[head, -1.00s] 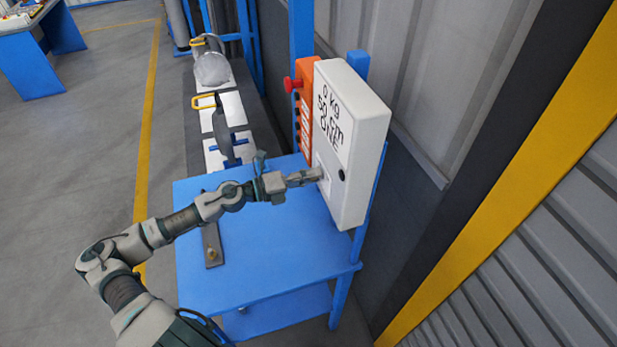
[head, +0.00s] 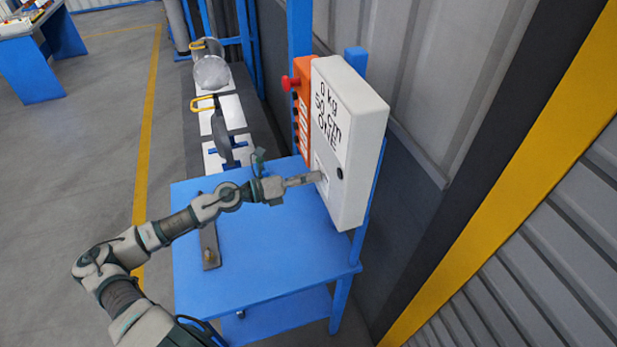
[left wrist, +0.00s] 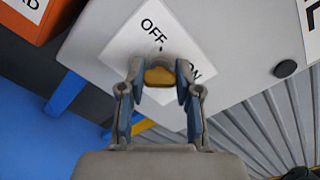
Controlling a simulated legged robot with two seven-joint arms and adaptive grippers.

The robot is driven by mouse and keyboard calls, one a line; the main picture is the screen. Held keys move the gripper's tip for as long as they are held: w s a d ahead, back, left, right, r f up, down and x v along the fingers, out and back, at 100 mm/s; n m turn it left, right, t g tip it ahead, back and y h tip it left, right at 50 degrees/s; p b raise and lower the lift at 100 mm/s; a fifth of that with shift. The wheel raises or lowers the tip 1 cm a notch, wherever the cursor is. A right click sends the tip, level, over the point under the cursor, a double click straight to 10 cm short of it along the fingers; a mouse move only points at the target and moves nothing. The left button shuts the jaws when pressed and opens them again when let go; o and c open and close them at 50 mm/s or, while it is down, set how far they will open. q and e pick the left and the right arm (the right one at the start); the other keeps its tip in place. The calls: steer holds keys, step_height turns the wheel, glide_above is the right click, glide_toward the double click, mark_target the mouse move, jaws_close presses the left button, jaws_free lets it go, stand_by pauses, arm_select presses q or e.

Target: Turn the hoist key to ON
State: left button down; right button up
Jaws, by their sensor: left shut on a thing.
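The hoist key (left wrist: 160,76) shows in the left wrist view as a brass-yellow piece between my fingertips, in front of a white label (left wrist: 178,35) marked OFF and ON. My fingers hide part of the key and of the label. My left gripper (left wrist: 159,82) is shut on the key. In the head view my left gripper (head: 316,178) reaches the lower front of the white box (head: 352,150), where the key itself is too small to make out. The box carries black lettering, partly "0 kg" and "50 cm". My right gripper is not in view.
An orange control box (head: 304,112) with a red button (head: 290,83) stands just beside the white box. The blue table (head: 270,265) below bears a dark flat bar (head: 210,247) with a brass knob. A corrugated wall and yellow post stand to the right.

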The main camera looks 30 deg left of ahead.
arm_select(q)
steer(key=shift+f, duration=0.35)
steer(key=c, duration=1)
jaws_free()
steer(key=shift+o, duration=1)
steer(key=shift+w+r, duration=0.1)
steer(key=v, duration=1.2)
steer(key=shift+a, duration=0.15)
